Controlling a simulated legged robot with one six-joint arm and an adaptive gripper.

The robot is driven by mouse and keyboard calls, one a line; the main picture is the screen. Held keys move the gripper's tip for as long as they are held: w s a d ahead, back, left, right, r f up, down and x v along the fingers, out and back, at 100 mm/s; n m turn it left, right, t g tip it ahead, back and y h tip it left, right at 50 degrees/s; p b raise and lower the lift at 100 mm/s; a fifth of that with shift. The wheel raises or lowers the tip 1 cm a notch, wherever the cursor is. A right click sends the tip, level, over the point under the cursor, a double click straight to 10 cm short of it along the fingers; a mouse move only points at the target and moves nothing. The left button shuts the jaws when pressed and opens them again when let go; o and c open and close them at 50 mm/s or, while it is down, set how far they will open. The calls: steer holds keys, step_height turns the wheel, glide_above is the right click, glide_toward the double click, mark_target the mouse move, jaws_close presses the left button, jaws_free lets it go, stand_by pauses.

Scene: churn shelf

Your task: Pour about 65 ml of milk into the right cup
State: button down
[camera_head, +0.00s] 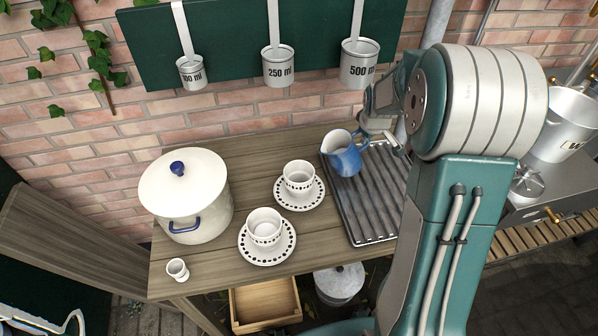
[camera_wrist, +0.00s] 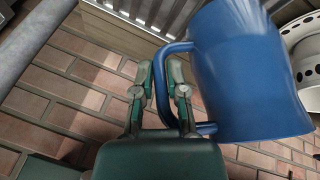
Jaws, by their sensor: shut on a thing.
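A blue jug (camera_head: 345,159) is in my gripper (camera_head: 384,134), above the far left part of a ridged metal tray. In the wrist view the gripper (camera_wrist: 160,78) is shut on the jug's handle (camera_wrist: 171,50), with the blue body (camera_wrist: 245,75) to the right. I cannot see milk inside the jug, nor tell its exact tilt. The right cup (camera_head: 299,178), white with a dotted band, stands upright on its dotted saucer (camera_head: 315,195), left of the jug and apart from it. Another such cup (camera_head: 264,227) stands on a saucer (camera_head: 267,258) nearer and to the left.
The ridged tray (camera_head: 372,215) lies on the wooden table (camera_head: 215,268). A white lidded pot (camera_head: 185,200) and a small white cup (camera_head: 177,269) stand at left. Measuring cups (camera_head: 279,69) hang on the green board (camera_head: 235,35) behind. A metal bucket (camera_head: 562,125) is at right.

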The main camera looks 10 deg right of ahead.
mark_target(354, 133)
steer(key=shift+a+r+t+h, duration=0.3)
steer(key=shift+a+r+h, duration=0.2)
steer(key=shift+a, duration=0.1)
steer(key=shift+s+a+n+h, duration=0.15)
steer(key=shift+a+h, duration=0.2)
steer(key=shift+a, duration=0.1)
steer(key=shift+s+a+n+h, duration=0.1)
steer(key=shift+a+n+h, duration=0.05)
steer(key=shift+a+h, duration=0.25)
steer(key=a+r+n+t+h, duration=0.1)
steer(key=a+r+h, duration=0.2)
steer(key=r+h, duration=0.1)
steer(key=shift+s+r+t+h+p, duration=0.35)
steer(key=shift+r+t+p, duration=0.05)
steer(key=shift+r, duration=0.4)
steer(key=shift+s+a+r+h, duration=0.1)
steer(key=shift+a+r+h, duration=0.45)
steer(key=shift+a+h, duration=0.1)
steer(key=shift+s+a+r+n+t+h, duration=0.15)
steer(key=shift+a+r+n+t+h, duration=0.25)
steer(key=shift+a, duration=0.35)
steer(key=shift+s+a+r+t+h, duration=0.15)
steer(key=shift+a+r+h, duration=0.2)
steer(key=shift+a, duration=0.3)
steer(key=shift+s+a+r+t+h, duration=0.15)
steer(key=shift+a+r+h, duration=0.15)
steer(key=shift+a, duration=0.3)
